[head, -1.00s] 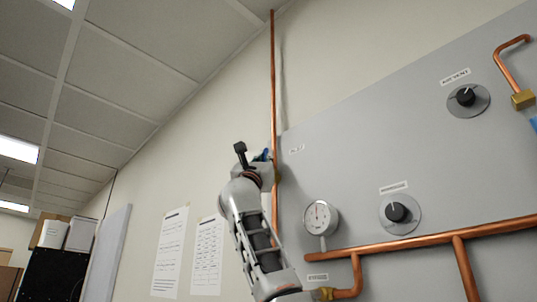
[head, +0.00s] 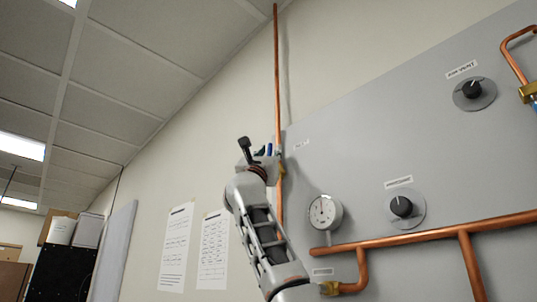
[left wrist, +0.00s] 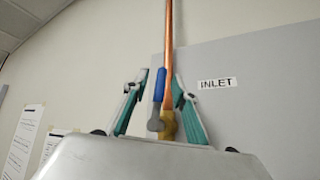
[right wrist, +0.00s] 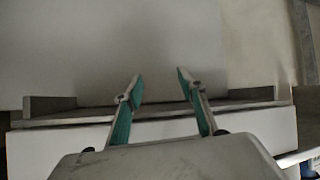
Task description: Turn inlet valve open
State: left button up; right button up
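The inlet valve's blue handle (left wrist: 159,85) stands upright on a grey lever beside the brass valve body (left wrist: 168,126), left of the INLET label (left wrist: 217,84). My left gripper (left wrist: 160,80) is open, with one teal finger on each side of the handle; gaps show on both sides. In the head view the left gripper (head: 266,157) is at the vertical copper pipe (head: 277,80), and it partly hides the valve. My right gripper (right wrist: 157,82) is open and empty in the right wrist view.
The grey panel (head: 370,140) carries a pressure gauge (head: 325,211), a lower black knob (head: 401,207), a vent knob (head: 472,89) and copper pipes (head: 430,234). Papers (head: 213,248) hang on the wall to the left. A grey ledge (right wrist: 220,104) lies in front of my right gripper.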

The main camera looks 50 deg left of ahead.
pick_arm(q)
jog(key=v, duration=1.2)
